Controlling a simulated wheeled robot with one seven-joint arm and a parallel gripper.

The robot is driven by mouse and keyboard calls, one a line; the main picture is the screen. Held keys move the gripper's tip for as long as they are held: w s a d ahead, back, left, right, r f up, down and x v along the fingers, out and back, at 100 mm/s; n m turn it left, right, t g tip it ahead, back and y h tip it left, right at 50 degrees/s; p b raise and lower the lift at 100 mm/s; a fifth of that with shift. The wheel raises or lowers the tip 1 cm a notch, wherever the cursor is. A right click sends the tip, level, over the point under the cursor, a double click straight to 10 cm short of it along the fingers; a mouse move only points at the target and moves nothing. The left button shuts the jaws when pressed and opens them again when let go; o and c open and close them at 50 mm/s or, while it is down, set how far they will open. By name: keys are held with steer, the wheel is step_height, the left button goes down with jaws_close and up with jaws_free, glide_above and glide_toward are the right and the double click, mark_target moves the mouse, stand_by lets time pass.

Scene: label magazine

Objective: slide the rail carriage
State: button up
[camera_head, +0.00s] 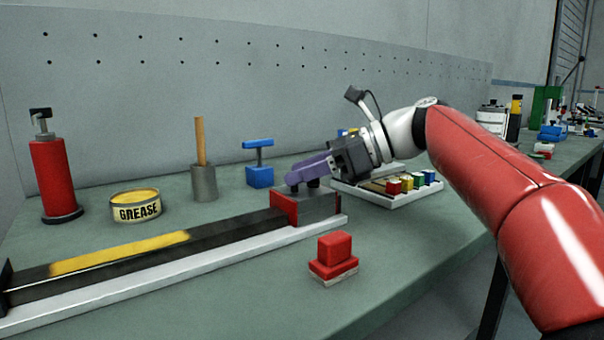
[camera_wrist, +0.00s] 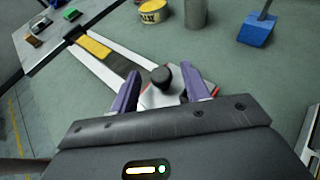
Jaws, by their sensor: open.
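The rail carriage (camera_head: 305,207) is a grey block with a red end face, at the right end of a long dark rail (camera_head: 120,262) with a yellow strip. My gripper (camera_head: 303,174), with purple fingers, is at the top of the carriage. In the wrist view the fingers are apart, one on each side of a dark round knob (camera_wrist: 161,77) on the carriage's pale top (camera_wrist: 158,97). I cannot tell whether either finger touches the knob. The rail also shows in the wrist view (camera_wrist: 122,66), running away to the upper left.
A red block (camera_head: 334,256) stands in front of the carriage. Behind the rail are a grease tin (camera_head: 136,206), a grey cup with a stick (camera_head: 204,183), a blue T-handled block (camera_head: 260,177) and a red pump bottle (camera_head: 53,175). A white tray (camera_head: 388,203) holds several coloured pieces.

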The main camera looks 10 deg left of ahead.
steer(key=shift+a+f, duration=0.1)
steer(key=shift+a, duration=0.15)
jaws_close()
